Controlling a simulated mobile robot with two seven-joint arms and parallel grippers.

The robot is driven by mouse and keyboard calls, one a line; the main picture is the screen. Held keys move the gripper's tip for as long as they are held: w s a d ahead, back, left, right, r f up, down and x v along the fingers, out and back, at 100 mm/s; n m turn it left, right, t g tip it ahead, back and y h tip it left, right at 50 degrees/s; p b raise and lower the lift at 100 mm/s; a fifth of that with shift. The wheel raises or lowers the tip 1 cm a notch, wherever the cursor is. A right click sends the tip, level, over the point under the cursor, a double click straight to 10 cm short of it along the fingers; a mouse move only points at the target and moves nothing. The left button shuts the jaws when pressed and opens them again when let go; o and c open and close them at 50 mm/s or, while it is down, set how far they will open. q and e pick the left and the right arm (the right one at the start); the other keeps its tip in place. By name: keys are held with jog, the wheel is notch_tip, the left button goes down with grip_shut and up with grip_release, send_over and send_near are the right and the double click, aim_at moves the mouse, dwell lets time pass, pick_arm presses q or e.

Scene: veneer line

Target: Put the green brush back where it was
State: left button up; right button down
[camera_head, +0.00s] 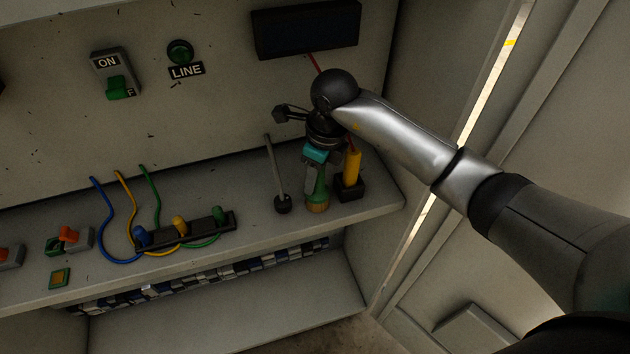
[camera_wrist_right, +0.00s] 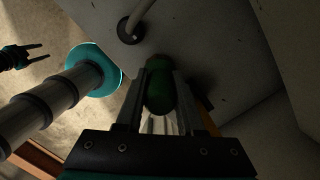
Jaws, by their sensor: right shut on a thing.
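The green brush (camera_head: 320,188) is upright, its tan bristles pointing down close to the shelf. I cannot tell if they touch it. My right gripper (camera_head: 316,165) is above the brush and shut on its green handle. In the right wrist view the handle (camera_wrist_right: 160,86) sits between the fingers of the right gripper (camera_wrist_right: 160,95). My left gripper is outside the head view. A dark gripper that looks like it (camera_wrist_right: 32,53) shows small at the left of the right wrist view, with its fingers apart.
Right beside the brush a yellow-handled thing (camera_head: 352,170) stands in a black block (camera_head: 350,190). A grey rod on a round black base (camera_head: 283,204) stands to its left. A dark rack (camera_head: 188,232) with coloured cables is further left. A side wall closes the shelf (camera_head: 255,230) on the right.

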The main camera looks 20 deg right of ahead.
jog(key=shift+r, duration=0.1)
jog(key=shift+f, duration=0.2)
jog(key=c, duration=0.5)
grip_release()
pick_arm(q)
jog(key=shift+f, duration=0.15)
